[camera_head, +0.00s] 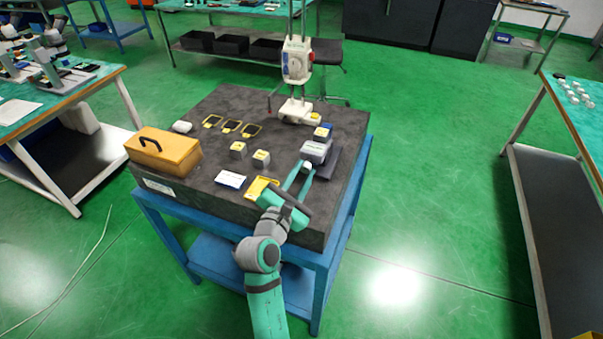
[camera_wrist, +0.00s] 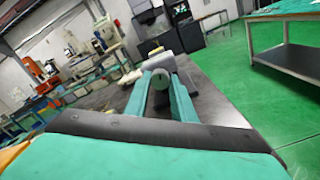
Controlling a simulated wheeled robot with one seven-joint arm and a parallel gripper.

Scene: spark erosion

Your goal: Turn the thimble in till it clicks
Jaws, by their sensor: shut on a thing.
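My gripper (camera_head: 299,181) reaches over the right side of the dark stone plate. Its two green fingers are closed on a small pale round knob, the thimble (camera_head: 307,166), at the near end of a grey block-like device (camera_head: 315,151). In the wrist view the thimble (camera_wrist: 160,75) sits between the fingertips (camera_wrist: 161,84), and the device (camera_wrist: 163,62) shows just behind it. The fingers hide the sides of the thimble. Any scale marks are too small to read.
A white upright instrument (camera_head: 296,62) stands at the back. Green floor lies open to the right.

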